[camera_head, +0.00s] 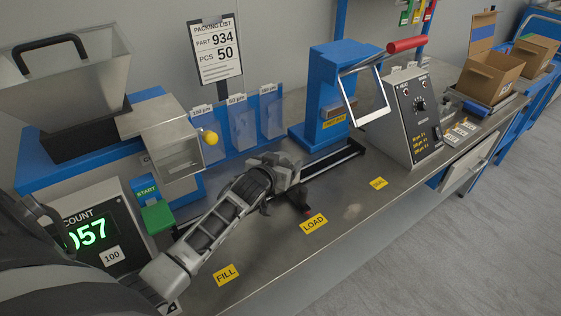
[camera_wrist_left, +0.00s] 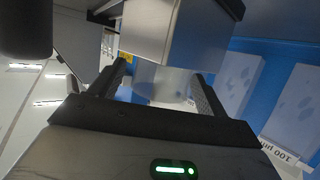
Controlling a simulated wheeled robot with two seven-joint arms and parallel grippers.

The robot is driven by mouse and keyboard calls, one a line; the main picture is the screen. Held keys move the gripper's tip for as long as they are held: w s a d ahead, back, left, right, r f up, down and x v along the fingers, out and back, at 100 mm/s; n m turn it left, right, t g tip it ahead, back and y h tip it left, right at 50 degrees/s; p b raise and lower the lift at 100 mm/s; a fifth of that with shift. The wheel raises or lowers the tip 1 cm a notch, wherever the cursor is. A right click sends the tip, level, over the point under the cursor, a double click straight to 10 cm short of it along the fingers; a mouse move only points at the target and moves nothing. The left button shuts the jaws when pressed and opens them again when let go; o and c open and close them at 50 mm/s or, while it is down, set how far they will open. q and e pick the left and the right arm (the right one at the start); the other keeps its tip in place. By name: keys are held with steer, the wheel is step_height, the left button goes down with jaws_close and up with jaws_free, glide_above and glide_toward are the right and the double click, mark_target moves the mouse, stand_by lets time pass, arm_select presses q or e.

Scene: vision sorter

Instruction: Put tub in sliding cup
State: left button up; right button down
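My left gripper (camera_head: 287,178) is over the bench rail, just behind the yellow LOAD label (camera_head: 314,223). Its fingers are hard to make out in the head view. In the left wrist view the two dark fingers stand apart with a pale, see-through tub (camera_wrist_left: 158,83) between them, seeming to touch both sides. The tub is hidden in the head view. A dark part with a small red mark, perhaps the sliding cup's handle (camera_head: 299,201), shows beside the gripper near LOAD. The cup itself is hidden behind the gripper and arm. My right gripper is not in view.
A metal chute (camera_head: 172,146) with a yellow knob is left of the gripper. A blue pouch rack (camera_head: 243,122) stands behind. The blue press (camera_head: 338,90) and grey control box (camera_head: 413,117) stand right. The bench front near FILL (camera_head: 226,274) is clear.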

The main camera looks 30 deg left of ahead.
arm_select(q)
steer(key=shift+r, duration=0.2)
steer(key=p+v, duration=0.1)
steer(key=v, duration=1.1)
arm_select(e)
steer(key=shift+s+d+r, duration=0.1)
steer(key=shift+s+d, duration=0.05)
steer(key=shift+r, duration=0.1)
